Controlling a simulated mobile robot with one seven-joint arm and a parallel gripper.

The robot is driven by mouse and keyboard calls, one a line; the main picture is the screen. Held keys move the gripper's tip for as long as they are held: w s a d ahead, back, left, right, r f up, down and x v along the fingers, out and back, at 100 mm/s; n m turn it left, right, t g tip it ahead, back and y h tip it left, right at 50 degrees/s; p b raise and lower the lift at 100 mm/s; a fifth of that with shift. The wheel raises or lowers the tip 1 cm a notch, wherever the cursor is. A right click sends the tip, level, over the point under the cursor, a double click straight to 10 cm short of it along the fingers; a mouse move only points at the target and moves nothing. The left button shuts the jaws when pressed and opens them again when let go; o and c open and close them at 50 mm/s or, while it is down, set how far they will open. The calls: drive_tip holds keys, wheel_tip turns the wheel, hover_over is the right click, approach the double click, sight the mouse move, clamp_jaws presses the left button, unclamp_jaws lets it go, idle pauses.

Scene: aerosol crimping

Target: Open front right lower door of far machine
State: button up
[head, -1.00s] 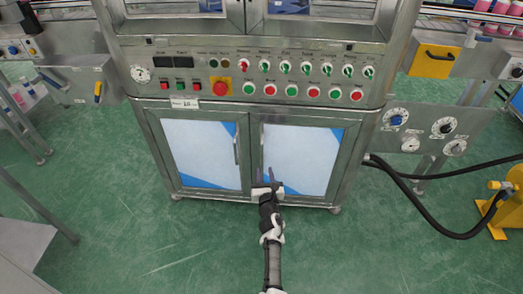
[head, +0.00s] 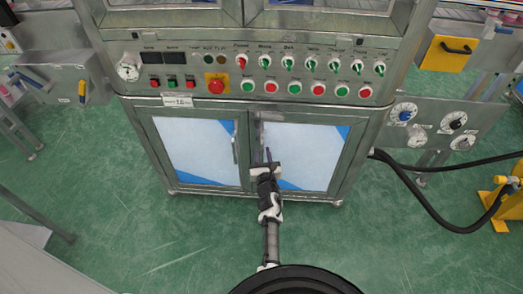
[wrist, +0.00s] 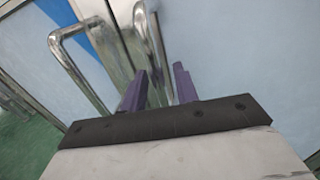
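The front right lower door (head: 300,158) of the machine is closed, with a pale blue-white panel in a metal frame. Its vertical bar handle (head: 260,135) is on the door's left edge, and it shows in the wrist view (wrist: 154,45). My gripper (head: 267,157) is in front of this door near the handle's lower end. In the wrist view its two purple fingers (wrist: 160,88) are apart, with the handle ahead of the gap between them. I cannot tell whether they touch it. The left lower door (head: 197,150) is closed, and its handle (wrist: 78,62) is left of the fingers.
A control panel (head: 250,75) with buttons and switches is above the doors. Dials sit on a side plate (head: 440,120) at right. Black hoses (head: 430,212) run to a yellow unit (head: 507,205) on the right. The green floor (head: 120,225) before the doors is clear.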

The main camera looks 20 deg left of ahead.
clamp_jaws()
idle(0.3)
drive_tip(key=shift+s, duration=0.15)
